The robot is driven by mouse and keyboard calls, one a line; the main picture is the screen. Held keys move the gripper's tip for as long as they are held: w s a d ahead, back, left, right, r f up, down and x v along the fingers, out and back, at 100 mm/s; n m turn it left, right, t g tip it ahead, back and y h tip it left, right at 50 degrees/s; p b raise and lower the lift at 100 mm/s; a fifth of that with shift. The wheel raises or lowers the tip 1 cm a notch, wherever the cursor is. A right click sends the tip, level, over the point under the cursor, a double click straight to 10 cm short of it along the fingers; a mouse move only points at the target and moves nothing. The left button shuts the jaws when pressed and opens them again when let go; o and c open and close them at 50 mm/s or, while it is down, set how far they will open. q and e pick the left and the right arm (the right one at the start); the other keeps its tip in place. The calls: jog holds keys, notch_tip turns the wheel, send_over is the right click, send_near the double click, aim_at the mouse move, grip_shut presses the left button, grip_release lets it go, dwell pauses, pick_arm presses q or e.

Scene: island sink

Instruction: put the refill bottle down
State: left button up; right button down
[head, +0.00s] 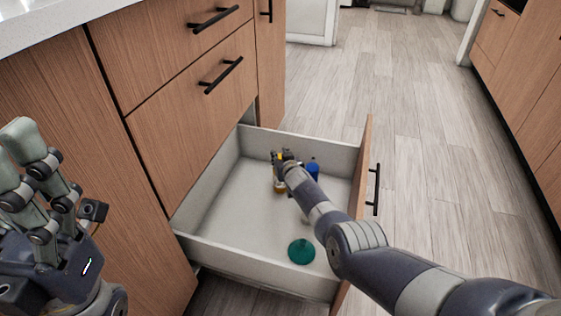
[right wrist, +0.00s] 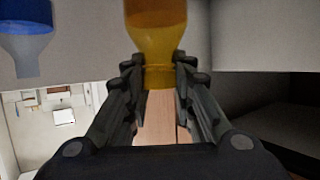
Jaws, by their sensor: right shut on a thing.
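The refill bottle, with amber liquid, shows in the right wrist view (right wrist: 156,48), upside down there, and as a small yellow-brown shape in the head view (head: 279,186). My right gripper (head: 282,157) is shut on its neck, with a finger on each side in the right wrist view (right wrist: 152,75). It holds the bottle inside the open drawer (head: 215,243), toward the back. I cannot tell whether the bottle's base touches the drawer floor. My left gripper (head: 50,170) is at the left edge of the head view, empty, its fingers spread apart.
A blue bottle (head: 313,168) stands just right of the refill bottle; it also shows in the right wrist view (right wrist: 27,42). A round teal object (head: 301,251) lies near the drawer's front corner. The drawer's left part is clear. A countertop (head: 50,20) is above.

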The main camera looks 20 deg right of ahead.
jog(key=shift+f, duration=0.1)
jog(key=c, duration=1.4)
grip_release()
jog(key=shift+o, duration=0.2)
